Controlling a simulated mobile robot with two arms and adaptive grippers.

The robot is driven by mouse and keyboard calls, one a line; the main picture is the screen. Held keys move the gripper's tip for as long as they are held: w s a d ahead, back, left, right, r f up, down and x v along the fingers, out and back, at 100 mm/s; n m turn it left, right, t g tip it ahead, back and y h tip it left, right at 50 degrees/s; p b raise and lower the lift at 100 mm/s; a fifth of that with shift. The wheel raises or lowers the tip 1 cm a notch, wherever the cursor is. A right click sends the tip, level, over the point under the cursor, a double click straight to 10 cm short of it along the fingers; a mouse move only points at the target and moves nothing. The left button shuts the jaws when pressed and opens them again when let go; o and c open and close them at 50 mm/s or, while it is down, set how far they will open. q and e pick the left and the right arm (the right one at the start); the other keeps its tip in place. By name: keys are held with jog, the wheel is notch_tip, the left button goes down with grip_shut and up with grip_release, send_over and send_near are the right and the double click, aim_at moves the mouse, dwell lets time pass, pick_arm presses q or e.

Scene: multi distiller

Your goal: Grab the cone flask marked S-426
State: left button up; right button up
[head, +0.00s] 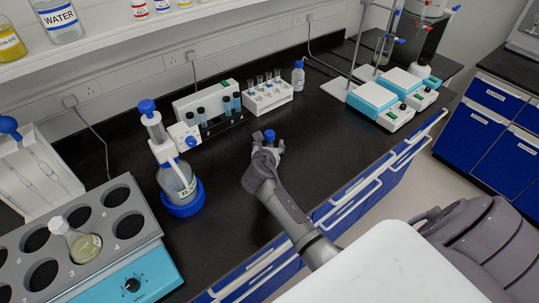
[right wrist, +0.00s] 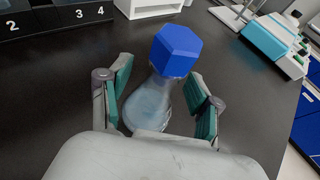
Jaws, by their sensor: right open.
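A clear cone flask with a blue stopper (right wrist: 150,102) stands on the black bench in the right wrist view. Its blue stopper (head: 269,135) shows in the head view, with my gripper hiding most of the body. I cannot read a label on it. My right gripper (head: 266,152) is open, with its fingers on either side of the flask and gaps showing between them and the glass. A second cone flask (head: 85,246), with yellowish contents and a label too small to read, sits in a numbered bath hole. My left gripper is not in view.
The grey multi-hole bath (head: 118,222) and a dispenser bottle on a blue base (head: 178,182) stand to the left. A vial rack (head: 220,122), a white tube rack (head: 268,97) and hotplate stirrers (head: 376,98) stand behind. The bench around the flask is clear.

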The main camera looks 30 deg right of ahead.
jog(key=shift+w+d+f, duration=0.1)
jog(key=shift+w+f, duration=0.05)
jog(key=shift+c, duration=0.9)
grip_shut()
jog(key=shift+r, duration=0.25)
